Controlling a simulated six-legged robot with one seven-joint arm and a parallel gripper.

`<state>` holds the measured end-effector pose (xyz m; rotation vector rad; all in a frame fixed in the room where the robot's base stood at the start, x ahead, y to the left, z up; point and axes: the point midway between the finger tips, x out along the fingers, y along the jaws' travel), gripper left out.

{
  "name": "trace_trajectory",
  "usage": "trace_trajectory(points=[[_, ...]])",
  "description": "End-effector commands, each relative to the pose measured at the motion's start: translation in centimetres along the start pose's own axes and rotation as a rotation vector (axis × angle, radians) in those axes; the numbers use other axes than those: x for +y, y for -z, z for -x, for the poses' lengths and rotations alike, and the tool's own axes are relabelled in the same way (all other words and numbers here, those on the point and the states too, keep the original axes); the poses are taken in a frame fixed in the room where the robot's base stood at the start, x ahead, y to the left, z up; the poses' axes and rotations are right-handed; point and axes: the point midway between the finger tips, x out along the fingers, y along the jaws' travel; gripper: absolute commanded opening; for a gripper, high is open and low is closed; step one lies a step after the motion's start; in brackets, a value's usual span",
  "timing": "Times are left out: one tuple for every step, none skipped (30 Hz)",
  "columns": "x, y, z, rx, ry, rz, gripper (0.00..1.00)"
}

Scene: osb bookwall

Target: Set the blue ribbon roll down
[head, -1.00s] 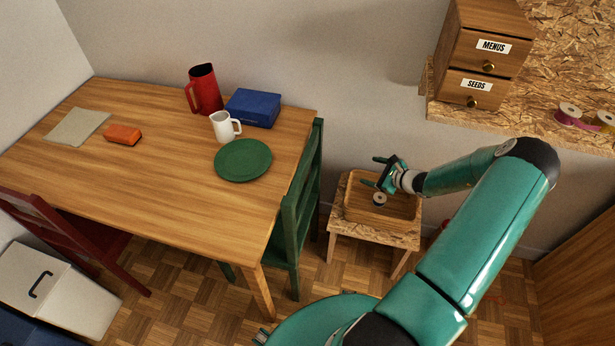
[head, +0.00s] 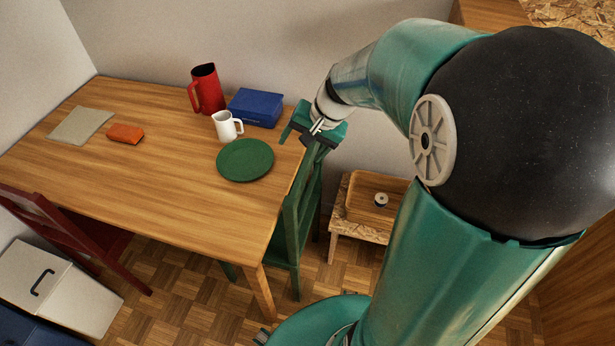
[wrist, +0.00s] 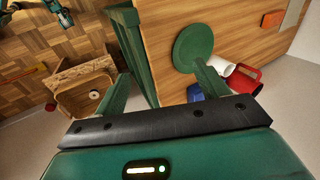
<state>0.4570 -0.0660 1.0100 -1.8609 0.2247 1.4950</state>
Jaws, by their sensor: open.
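The ribbon roll (head: 381,200), small with a pale top and dark side, sits in the wooden tray (head: 352,212) on the low stool (head: 343,229). Its blue colour is hard to make out at this size. The roll also shows in the wrist view (wrist: 94,95), inside the tray. My gripper (head: 298,140) is open and empty, above the green chair's back near the table's right edge, well left of and apart from the roll. In the wrist view its two green fingers (wrist: 160,88) stand wide apart with nothing between them.
The table (head: 150,185) holds a green plate (head: 245,160), white mug (head: 226,126), blue box (head: 254,108), red pitcher (head: 207,90), orange block (head: 126,133) and grey cloth (head: 80,122). The green chair (head: 296,215) stands between table and stool. My arm covers most of the right side.

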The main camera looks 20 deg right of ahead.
Motion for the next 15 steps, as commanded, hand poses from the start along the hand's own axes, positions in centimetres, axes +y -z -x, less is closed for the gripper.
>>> trace_trajectory(points=[[-0.9, -1.7, 1.3, 0.019, -0.023, 0.070, 0.73], [-1.2, -2.6, 2.0, 0.028, -0.039, 0.109, 0.73], [-1.5, -3.8, 2.9, 0.039, -0.059, 0.160, 0.73], [-1.6, -4.7, 3.6, 0.050, -0.073, 0.197, 0.73], [-1.8, -5.5, 4.2, 0.061, -0.087, 0.233, 0.73], [-1.9, -6.7, 5.0, 0.075, -0.104, 0.282, 0.73], [-2.0, -7.5, 5.7, 0.087, -0.116, 0.318, 0.73], [-2.0, -8.4, 6.3, 0.098, -0.128, 0.353, 0.73], [-2.0, -9.5, 7.1, 0.114, -0.143, 0.399, 0.73], [-1.9, -10.3, 7.7, 0.126, -0.153, 0.433, 0.73], [-1.8, -11.1, 8.2, 0.139, -0.163, 0.466, 0.73], [-1.6, -12.1, 8.9, 0.157, -0.175, 0.509, 0.73], [-1.5, -12.8, 9.5, 0.171, -0.184, 0.542, 0.73], [-1.3, -13.5, 9.9, 0.184, -0.192, 0.572, 0.73], [-1.1, -14.2, 10.5, 0.200, -0.200, 0.609, 0.73]])
